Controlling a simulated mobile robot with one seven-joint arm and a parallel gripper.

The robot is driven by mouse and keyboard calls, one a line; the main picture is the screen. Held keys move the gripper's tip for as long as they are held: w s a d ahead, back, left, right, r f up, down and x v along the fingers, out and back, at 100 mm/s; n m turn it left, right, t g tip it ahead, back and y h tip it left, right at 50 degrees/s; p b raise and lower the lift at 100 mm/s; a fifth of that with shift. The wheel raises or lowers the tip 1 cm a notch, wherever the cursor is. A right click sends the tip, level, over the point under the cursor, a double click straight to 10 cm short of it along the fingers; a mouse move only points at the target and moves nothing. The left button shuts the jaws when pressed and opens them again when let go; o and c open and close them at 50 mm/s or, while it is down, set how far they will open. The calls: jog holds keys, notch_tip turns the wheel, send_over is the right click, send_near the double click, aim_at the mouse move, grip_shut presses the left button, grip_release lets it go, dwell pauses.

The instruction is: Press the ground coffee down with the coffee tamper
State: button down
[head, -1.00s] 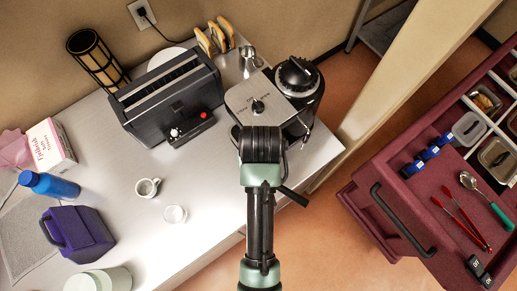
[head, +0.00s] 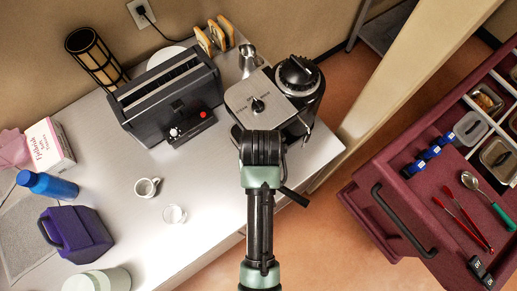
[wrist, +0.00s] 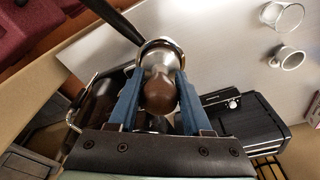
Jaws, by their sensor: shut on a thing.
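The coffee tamper (wrist: 160,94), with a brown rounded handle and a shiny metal end, is between the blue fingers of my gripper (wrist: 160,80) in the wrist view. My gripper is shut on it. The tamper's metal end is at the round metal rim of the portafilter (wrist: 178,44); whether it touches the coffee is hidden. The portafilter's black handle (wrist: 112,20) runs to the upper left, and also shows in the head view (head: 294,196). The ground coffee is not visible. In the head view my arm covers the gripper and tamper.
The espresso machine (head: 265,97) stands at the counter's right end, beside a black toaster (head: 170,95). A white cup (head: 147,187) and a clear glass (head: 174,214) stand on the counter (head: 205,190). An open maroon drawer (head: 425,200) with utensils is at right.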

jog(key=shift+f, duration=0.55)
jog(key=shift+r, duration=0.15)
dwell(0.6)
jog(key=shift+r+p, duration=0.4)
jog(key=shift+r, duration=3.05)
